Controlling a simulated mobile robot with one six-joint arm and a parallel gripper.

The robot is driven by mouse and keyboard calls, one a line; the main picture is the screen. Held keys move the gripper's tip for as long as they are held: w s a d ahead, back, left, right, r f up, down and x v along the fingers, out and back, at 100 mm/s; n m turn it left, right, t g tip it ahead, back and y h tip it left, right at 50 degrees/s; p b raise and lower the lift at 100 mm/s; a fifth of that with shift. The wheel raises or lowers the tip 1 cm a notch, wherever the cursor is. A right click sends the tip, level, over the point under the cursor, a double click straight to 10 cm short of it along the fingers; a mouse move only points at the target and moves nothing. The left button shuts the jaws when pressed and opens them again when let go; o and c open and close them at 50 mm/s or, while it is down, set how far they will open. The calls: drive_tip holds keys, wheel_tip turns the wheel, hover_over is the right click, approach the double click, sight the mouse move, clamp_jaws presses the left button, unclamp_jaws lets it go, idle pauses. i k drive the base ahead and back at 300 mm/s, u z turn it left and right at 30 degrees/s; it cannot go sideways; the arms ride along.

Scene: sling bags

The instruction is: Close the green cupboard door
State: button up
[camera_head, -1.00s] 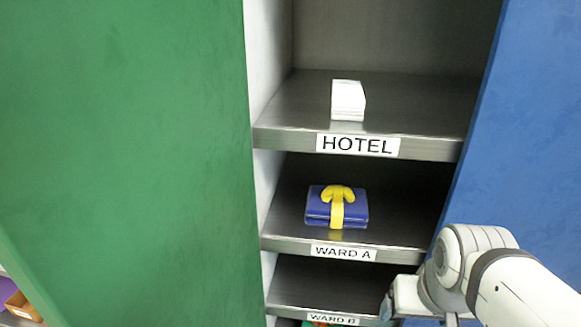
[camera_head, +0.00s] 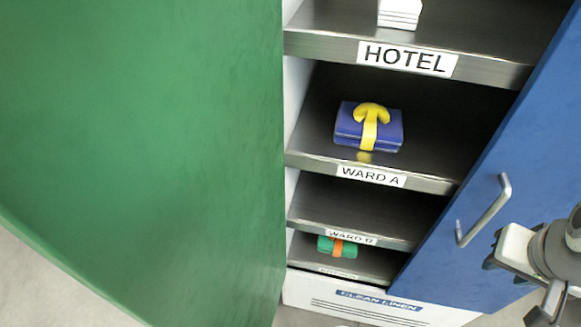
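The green cupboard door (camera_head: 140,130) fills the left side of the head view and stands open. Its lower edge runs down to the bottom middle, and no handle shows on the face I see. The cupboard's shelves are exposed between it and the blue door (camera_head: 500,165). My gripper (camera_head: 530,290) is at the lower right, in front of the blue door, cut off by the frame edge. It is well apart from the green door. Whether its fingers are open or shut does not show.
The blue door has a metal handle (camera_head: 485,212) close to my gripper. Shelves hold white folded linen (camera_head: 399,12), a blue bundle with a yellow strap (camera_head: 368,127) and a green bundle with an orange strap (camera_head: 337,247). Pale floor (camera_head: 55,285) shows at lower left.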

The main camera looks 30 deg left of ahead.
sight(143, 147)
drive_tip(key=z, duration=0.25)
drive_tip(key=k, duration=2.45)
drive_tip(key=u, duration=0.85)
drive_tip(key=i, duration=1.05)
drive_tip(key=u, duration=0.05)
